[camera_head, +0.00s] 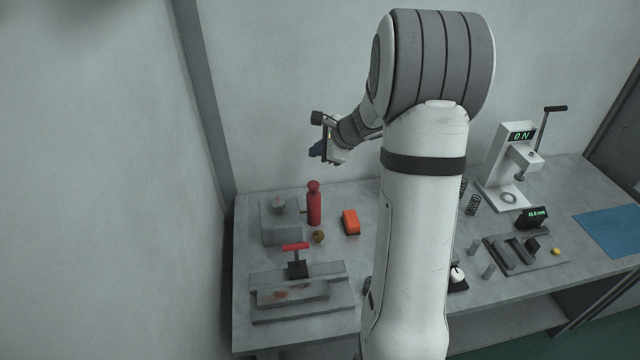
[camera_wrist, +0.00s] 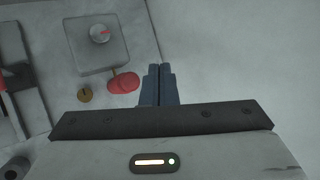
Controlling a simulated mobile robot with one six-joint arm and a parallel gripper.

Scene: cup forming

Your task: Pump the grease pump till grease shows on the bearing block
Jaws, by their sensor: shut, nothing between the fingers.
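A red upright bottle-shaped thing with a knob top, which looks like the grease pump (camera_head: 314,207), stands on the left part of the bench. It also shows from above in the wrist view (camera_wrist: 124,82). Beside it on the left is a grey block (camera_head: 281,228), probably the bearing block, also in the wrist view (camera_wrist: 85,55). A pale round part with a small red mark sits on its top; I cannot tell whether the mark is grease. My gripper (camera_head: 317,151) is shut and empty, above the back of the bench and apart from the pump. Its fingers (camera_wrist: 158,76) touch nothing.
An orange box (camera_head: 351,222) and a small brass piece (camera_head: 318,237) lie near the pump. A red-handled fixture (camera_head: 297,262) stands in front. A press (camera_head: 508,170), springs and a blue mat (camera_head: 609,231) are on the right. My arm hides the bench's middle.

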